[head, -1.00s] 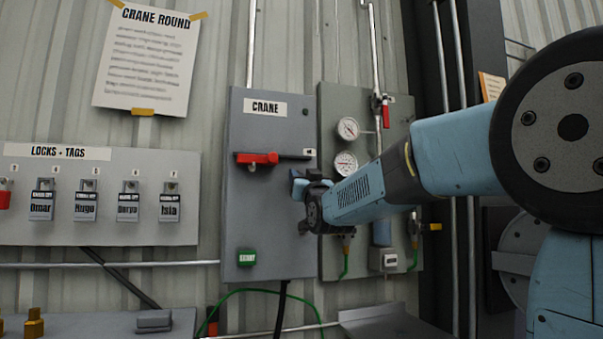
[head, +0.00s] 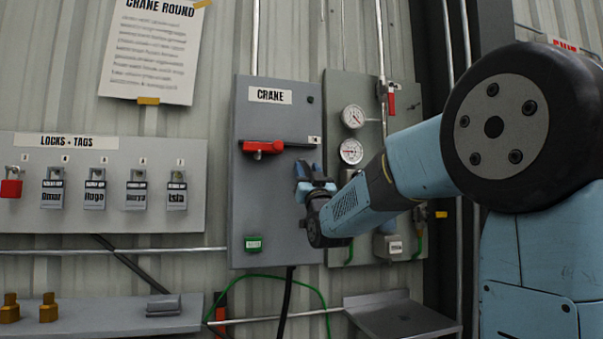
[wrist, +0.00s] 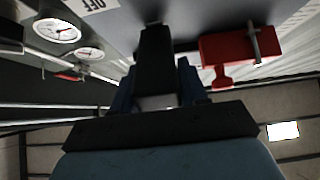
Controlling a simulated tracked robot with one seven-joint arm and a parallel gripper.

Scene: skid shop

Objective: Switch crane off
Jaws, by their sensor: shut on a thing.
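The grey crane box (head: 275,205) is on the wall, labelled CRANE. Its red handle (head: 262,147) lies level at the left; a dark bar (head: 300,145) runs from it to a small label at the right. In the wrist view the red handle (wrist: 240,45) is right of my fingers, clear of them, and the OFF label (wrist: 92,4) is upper left. My gripper (head: 315,172) is near the box's right side, just below the bar's end in the head view. It is shut on a dark piece (wrist: 155,50); I cannot tell whether this belongs to the bar.
A panel with gauges (head: 352,118) and a red-handled valve (head: 391,100) stands right of the box. A lock board (head: 105,215) with several padlocks is at the left. Below are a shelf (head: 100,318), a green hose and a grey tray (head: 400,318). My arm covers the right side.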

